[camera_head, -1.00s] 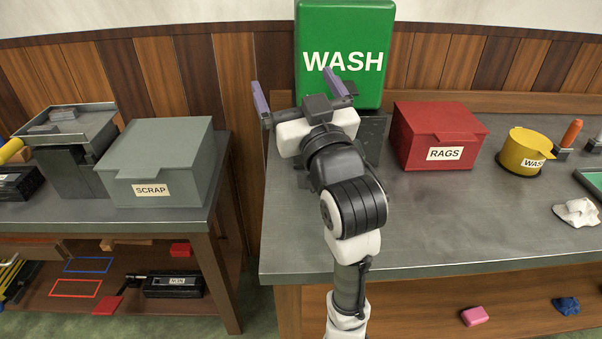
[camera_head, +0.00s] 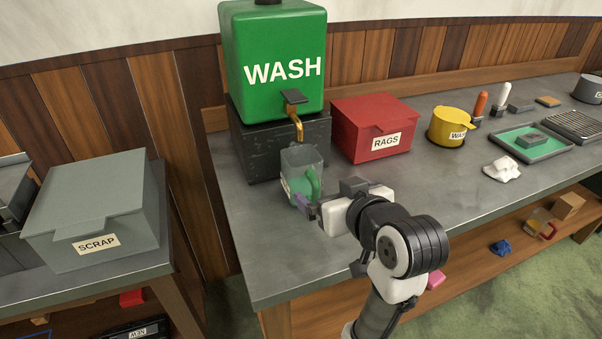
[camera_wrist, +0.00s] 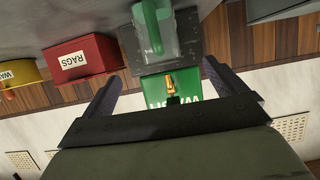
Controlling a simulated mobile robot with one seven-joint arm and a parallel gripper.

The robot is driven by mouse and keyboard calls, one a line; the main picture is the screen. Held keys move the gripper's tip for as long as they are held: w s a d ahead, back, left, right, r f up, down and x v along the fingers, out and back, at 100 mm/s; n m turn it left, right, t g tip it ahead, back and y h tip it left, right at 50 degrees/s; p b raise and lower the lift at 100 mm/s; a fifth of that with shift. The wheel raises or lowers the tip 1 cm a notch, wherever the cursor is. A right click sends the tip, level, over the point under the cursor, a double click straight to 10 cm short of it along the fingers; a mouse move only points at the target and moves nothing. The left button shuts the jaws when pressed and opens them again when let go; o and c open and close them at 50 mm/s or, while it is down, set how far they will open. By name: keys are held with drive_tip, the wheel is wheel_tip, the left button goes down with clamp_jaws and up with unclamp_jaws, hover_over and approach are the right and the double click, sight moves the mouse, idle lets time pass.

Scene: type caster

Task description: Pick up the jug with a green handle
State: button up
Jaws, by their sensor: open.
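The clear jug (camera_head: 299,163) with a green handle (camera_head: 313,184) stands upright on the metal bench, below the brass tap (camera_head: 297,127) of the green WASH tank (camera_head: 272,70). Its handle faces my arm. My gripper (camera_head: 307,207) is open and empty, low in front of the jug on the handle side. One finger overlaps the jug's lower part in the head view, and I cannot tell whether they touch. In the upside-down wrist view, the jug (camera_wrist: 168,38) and its green handle (camera_wrist: 152,27) lie beyond the gap between the open fingers (camera_wrist: 161,80).
A red RAGS box (camera_head: 372,128) and a yellow pot (camera_head: 450,126) stand right of the tank. A white crumpled cloth (camera_head: 502,169) lies farther right. A grey SCRAP box (camera_head: 95,212) is on the left bench. A red-handled jug (camera_head: 541,224) is on the lower shelf. The bench front is clear.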

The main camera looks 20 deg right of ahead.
sight(316, 183)
drive_tip(key=p+x, duration=0.2)
drive_tip(key=x, duration=0.4)
drive_tip(key=shift+f+p, duration=0.2)
drive_tip(key=shift+p, duration=0.1)
drive_tip(key=x, duration=0.1)
drive_tip(key=p+x, duration=0.1)
drive_tip(key=x, duration=0.3)
drive_tip(key=shift+w+d+r+p, duration=0.1)
drive_tip(key=shift+w+r+p, duration=0.15)
drive_tip(key=shift+w+p, duration=0.1)
drive_tip(key=shift+w+f, duration=0.2)
drive_tip(key=shift+w, duration=0.15)
drive_tip(key=c, duration=1.3)
drive_tip(key=shift+o, duration=0.2)
drive_tip(key=shift+r, duration=0.15)
